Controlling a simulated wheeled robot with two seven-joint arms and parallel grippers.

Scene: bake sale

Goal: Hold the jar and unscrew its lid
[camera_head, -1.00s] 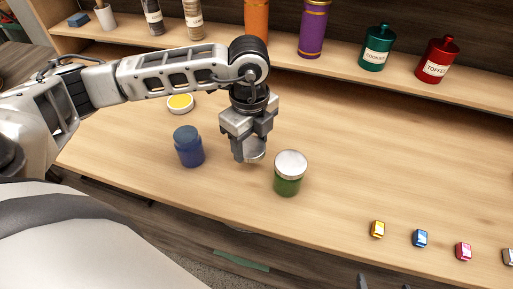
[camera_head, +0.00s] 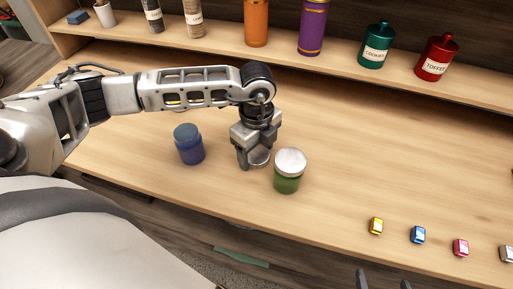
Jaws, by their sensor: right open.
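A green jar (camera_head: 287,184) with a silver-white lid (camera_head: 290,161) stands upright on the wooden counter, lid on. My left gripper (camera_head: 254,160) points down just left of it, low over the counter. A small silver round piece (camera_head: 260,158) shows at its fingers; I cannot tell whether they are closed on it or apart from it. A blue jar (camera_head: 189,148) with a blue lid stands upright to the left of this gripper. My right gripper (camera_head: 383,282) shows only as two dark fingertips at the bottom edge, spread apart and empty, well away from the jars.
Small yellow (camera_head: 376,226), blue (camera_head: 418,234), pink (camera_head: 460,247) and silver (camera_head: 507,253) pieces lie at the front right. A back shelf holds orange (camera_head: 256,22), purple (camera_head: 312,28), green (camera_head: 376,48) and red (camera_head: 436,58) containers.

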